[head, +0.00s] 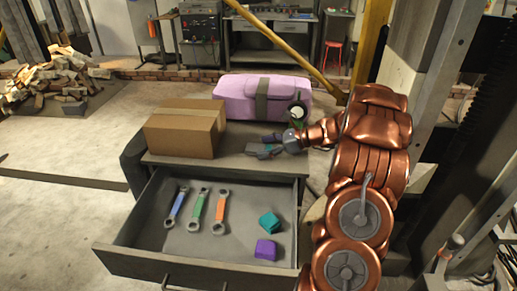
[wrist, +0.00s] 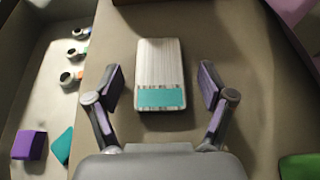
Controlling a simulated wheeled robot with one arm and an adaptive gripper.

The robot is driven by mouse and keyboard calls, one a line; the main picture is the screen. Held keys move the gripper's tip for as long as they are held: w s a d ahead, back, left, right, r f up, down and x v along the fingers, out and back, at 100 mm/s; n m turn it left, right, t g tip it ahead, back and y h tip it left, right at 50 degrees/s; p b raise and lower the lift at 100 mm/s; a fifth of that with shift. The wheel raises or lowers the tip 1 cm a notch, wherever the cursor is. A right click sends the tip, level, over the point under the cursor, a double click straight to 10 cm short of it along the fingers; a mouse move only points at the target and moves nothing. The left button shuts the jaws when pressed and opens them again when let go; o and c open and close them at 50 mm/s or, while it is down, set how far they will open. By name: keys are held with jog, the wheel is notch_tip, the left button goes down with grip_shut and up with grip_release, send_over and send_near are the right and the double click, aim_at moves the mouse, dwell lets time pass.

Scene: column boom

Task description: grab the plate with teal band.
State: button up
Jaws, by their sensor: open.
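The plate with the teal band (wrist: 160,70) is a pale, ribbed rectangle with a teal strip across its near end. In the wrist view it lies flat on the cabinet top, between the two spread fingers of my gripper (wrist: 161,82). A gap shows on each side, so neither finger appears to touch it. In the head view my gripper (head: 266,144) is low over the cabinet top, right of the cardboard box. There the plate is mostly hidden or too small to make out clearly.
A cardboard box (head: 185,128) and a pink case (head: 262,95) stand on the cabinet top (head: 215,168). The open drawer (head: 130,235) below holds three wrenches (head: 198,210), a teal block (head: 269,222) and a purple block (head: 265,250). A green thing (wrist: 300,167) shows at the wrist view's lower right.

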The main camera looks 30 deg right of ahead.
grip_shut()
dwell(0.7)
